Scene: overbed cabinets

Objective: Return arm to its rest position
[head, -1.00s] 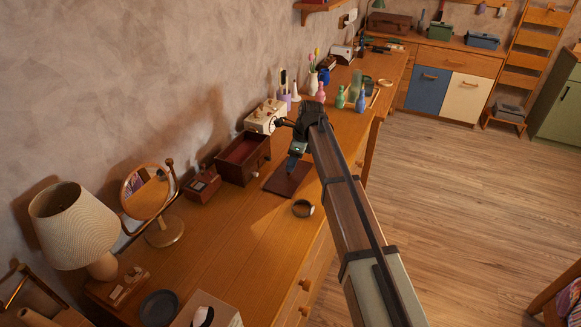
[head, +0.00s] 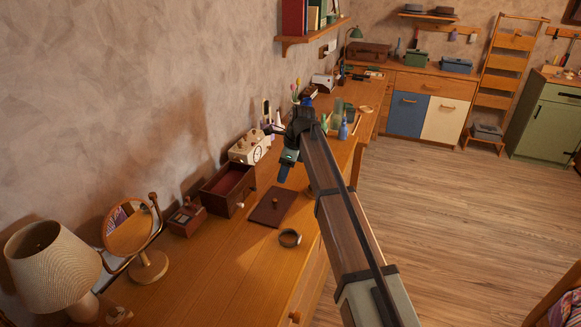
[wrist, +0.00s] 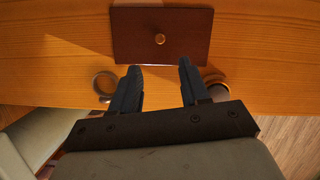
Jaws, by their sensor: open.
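My gripper (head: 286,172) hangs above the wooden desk (head: 226,262), just beyond a dark red-brown lid (head: 265,212) in the head view. In the wrist view its two dark fingers (wrist: 160,70) are apart with nothing between them. The lid (wrist: 160,22) lies flat on the desk ahead of the fingertips, its small round knob up. My arm reaches in from the lower right of the head view.
An open dark wooden box (head: 229,190) stands left of the lid. A ring-shaped item (head: 290,238) lies near the front edge. The floor at right is clear.

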